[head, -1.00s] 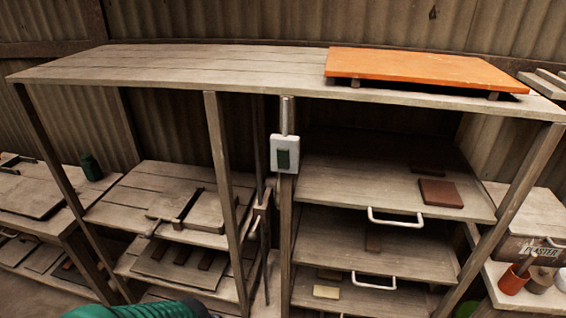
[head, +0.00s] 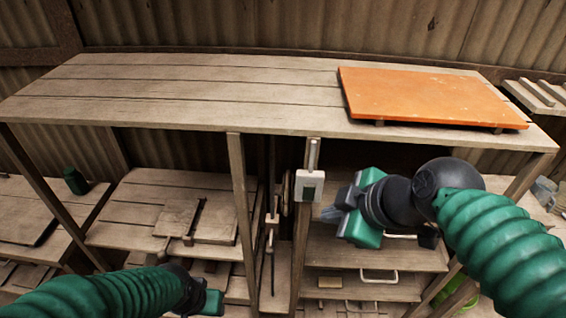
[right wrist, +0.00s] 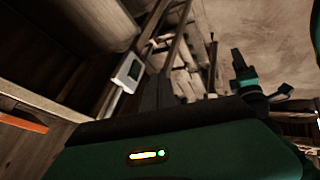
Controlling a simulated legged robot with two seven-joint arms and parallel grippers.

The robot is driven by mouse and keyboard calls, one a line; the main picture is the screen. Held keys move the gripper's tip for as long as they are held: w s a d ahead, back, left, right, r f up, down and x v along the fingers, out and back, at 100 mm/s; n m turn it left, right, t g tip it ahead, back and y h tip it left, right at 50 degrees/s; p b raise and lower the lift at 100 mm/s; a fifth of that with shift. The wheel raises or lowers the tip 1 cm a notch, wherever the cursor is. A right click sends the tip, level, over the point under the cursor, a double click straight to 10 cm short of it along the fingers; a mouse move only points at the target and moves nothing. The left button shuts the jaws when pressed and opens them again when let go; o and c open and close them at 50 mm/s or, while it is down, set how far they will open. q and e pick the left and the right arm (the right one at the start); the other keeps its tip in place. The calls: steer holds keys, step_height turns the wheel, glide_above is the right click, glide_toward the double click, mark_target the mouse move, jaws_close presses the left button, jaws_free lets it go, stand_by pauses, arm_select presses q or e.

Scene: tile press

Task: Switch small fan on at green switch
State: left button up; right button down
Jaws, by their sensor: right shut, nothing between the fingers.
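The switch (head: 309,187) is a white box with a small green-grey rocker, fixed to a wooden post below the top shelf. It also shows in the right wrist view (right wrist: 130,73), left of the fingers. My right gripper (head: 329,213) is shut and empty, just right of and slightly below the switch, with a visible gap in the head view. My left gripper (head: 211,301) is low at the bottom edge, well away from the switch; its fingers cannot be made out. I cannot clearly identify the small fan.
The wooden rack's top shelf (head: 200,88) carries an orange board (head: 430,97) at right. Posts stand either side of the switch. Lower shelves with white handles (head: 365,279) lie below my right arm. A green cup (head: 75,180) stands at the left.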

mark_target(310, 188)
steer(key=d+r+n, duration=0.1)
steer(key=d+r, duration=0.1)
steer(key=d, duration=0.2)
steer(key=w+a+f+p, duration=0.2)
steer(key=w+a+f, duration=0.25)
steer(key=a, duration=0.35)
steer(key=shift+y, duration=0.3)
steer(key=w, duration=0.1)
steer(key=w+d+f+p, duration=0.1)
steer(key=w, duration=0.1)
steer(key=w+d+f+p, duration=0.1)
steer(key=shift+w, duration=0.15)
steer(key=shift+a+p, duration=0.3)
steer(key=shift+a, duration=0.35)
steer(key=shift+w+r+g+p, duration=0.25)
steer(key=shift+w+g+p, duration=0.25)
steer(key=shift+p, duration=0.4)
steer(key=shift+d, duration=0.25)
steer(key=shift+s+d+r, duration=0.1)
steer(key=shift+d, duration=0.15)
steer(key=shift+r+p, duration=0.3)
steer(key=shift+r, duration=0.45)
arm_select(q)
step_height(310, 188, up, 8)
steer(key=d, duration=0.2)
arm_select(e)
steer(key=shift+a, duration=0.2)
